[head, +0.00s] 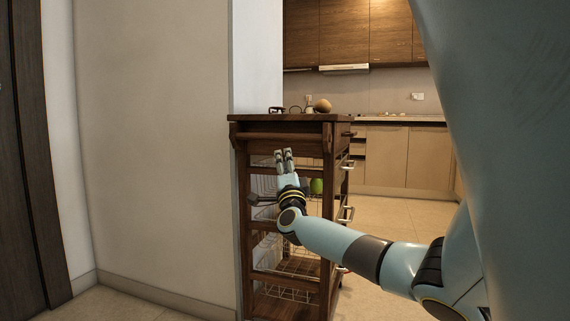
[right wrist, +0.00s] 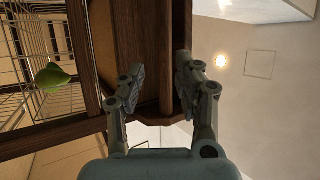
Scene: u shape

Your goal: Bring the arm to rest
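My right arm reaches in from the right of the head view. Its gripper (head: 284,160) is raised in front of the wooden kitchen cart (head: 290,127), with the fingers pointing up. In the right wrist view the two fingers of the right gripper (right wrist: 158,88) stand apart with nothing between them. The cart's wood (right wrist: 135,40) lies beyond the fingertips. I cannot tell whether they touch it. My left gripper is in neither view.
The cart holds wire baskets (head: 290,266) and a green fruit (head: 316,186), which also shows in the right wrist view (right wrist: 52,77). A round brown object (head: 322,105) sits on top. A wall (head: 150,150) stands left. Floor (head: 385,235) is clear behind the cart.

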